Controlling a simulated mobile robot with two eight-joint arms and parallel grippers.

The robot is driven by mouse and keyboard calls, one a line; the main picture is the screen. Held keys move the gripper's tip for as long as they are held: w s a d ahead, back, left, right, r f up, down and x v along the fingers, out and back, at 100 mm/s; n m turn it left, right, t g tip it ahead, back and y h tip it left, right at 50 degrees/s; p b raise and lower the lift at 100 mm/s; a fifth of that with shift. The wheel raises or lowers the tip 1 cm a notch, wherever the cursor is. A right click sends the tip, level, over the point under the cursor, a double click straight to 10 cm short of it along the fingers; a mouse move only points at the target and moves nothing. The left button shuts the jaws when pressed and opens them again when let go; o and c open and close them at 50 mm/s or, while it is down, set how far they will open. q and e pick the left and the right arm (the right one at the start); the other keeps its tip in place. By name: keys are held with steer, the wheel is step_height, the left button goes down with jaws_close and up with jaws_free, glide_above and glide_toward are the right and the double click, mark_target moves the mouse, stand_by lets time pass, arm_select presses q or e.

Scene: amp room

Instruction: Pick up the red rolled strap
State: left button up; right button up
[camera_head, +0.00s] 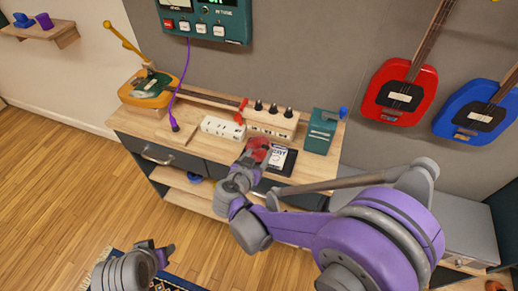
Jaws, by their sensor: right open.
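The red rolled strap (260,149) appears to be the small red thing on the wooden cabinet top, partly hidden by my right gripper. My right gripper (252,158) is open and right at the red strap, in front of it. I cannot tell whether the fingers touch it or are around it. My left gripper (160,250) is low in the picture, over the floor and rug and away from the cabinet; its jaw opening is unclear.
The wooden cabinet top (190,148) also holds a white power strip (222,129), a knobbed box (271,120), a teal box (320,132), a black-and-white card (281,159) and a yellow guitar (148,88).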

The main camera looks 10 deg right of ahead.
mark_target(265, 148)
steer(key=x, duration=0.6)
steer(key=shift+d, duration=0.25)
steer(key=shift+s+r, duration=0.1)
jaws_close()
